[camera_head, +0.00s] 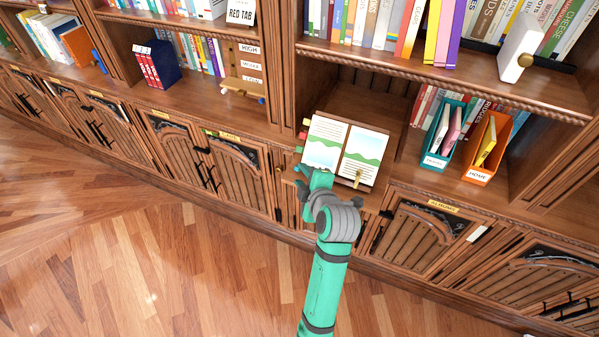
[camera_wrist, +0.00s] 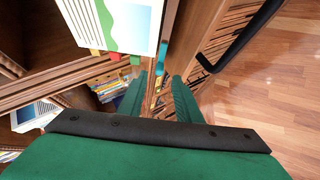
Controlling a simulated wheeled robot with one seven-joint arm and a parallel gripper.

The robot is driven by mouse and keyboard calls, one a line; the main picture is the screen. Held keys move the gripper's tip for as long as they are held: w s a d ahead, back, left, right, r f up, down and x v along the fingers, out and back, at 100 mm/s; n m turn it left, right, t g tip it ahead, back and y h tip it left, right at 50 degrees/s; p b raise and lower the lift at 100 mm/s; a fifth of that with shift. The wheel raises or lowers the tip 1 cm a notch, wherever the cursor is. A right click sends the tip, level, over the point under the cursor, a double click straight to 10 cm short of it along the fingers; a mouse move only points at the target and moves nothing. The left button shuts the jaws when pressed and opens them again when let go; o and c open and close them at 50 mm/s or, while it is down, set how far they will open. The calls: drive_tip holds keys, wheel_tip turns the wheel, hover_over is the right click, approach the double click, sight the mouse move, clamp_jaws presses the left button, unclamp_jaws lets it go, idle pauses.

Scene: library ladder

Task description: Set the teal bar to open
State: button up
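My gripper (camera_head: 318,178) is in front of the open book on its stand, at the book's lower left. In the wrist view its two green fingers (camera_wrist: 158,98) stand apart with a gap between them, and I see nothing held. I cannot tell which of these is the teal bar. In the head view my arm and gripper hide this spot.
The open book (camera_head: 343,150) on its stand is close to my gripper. A teal file box (camera_head: 437,161) and an orange file box (camera_head: 480,178) stand on the shelf to the right. Wooden cabinet doors (camera_head: 415,239) run below. The wooden floor (camera_head: 150,255) is clear.

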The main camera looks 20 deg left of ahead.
drive_tip(key=v, duration=0.6)
drive_tip(key=shift+s+d+r, duration=0.2)
drive_tip(key=shift+s, duration=0.05)
drive_tip(key=shift+f, duration=0.1)
drive_tip(key=s+d+f+m+t+h, duration=0.45)
drive_tip(key=s+d+f+m, duration=0.65)
drive_tip(key=s+f+m, duration=0.35)
drive_tip(key=s+d+r+m+h, duration=0.1)
drive_tip(key=s+d+r+m, duration=0.1)
drive_tip(key=s, duration=0.8)
drive_tip(key=s+d+r+m+t+h, duration=0.1)
drive_tip(key=s+m, duration=0.4)
drive_tip(key=s, duration=0.5)
drive_tip(key=shift+d+r+h, duration=0.45)
drive_tip(key=shift+d+h, duration=0.2)
drive_tip(key=shift+d, duration=0.25)
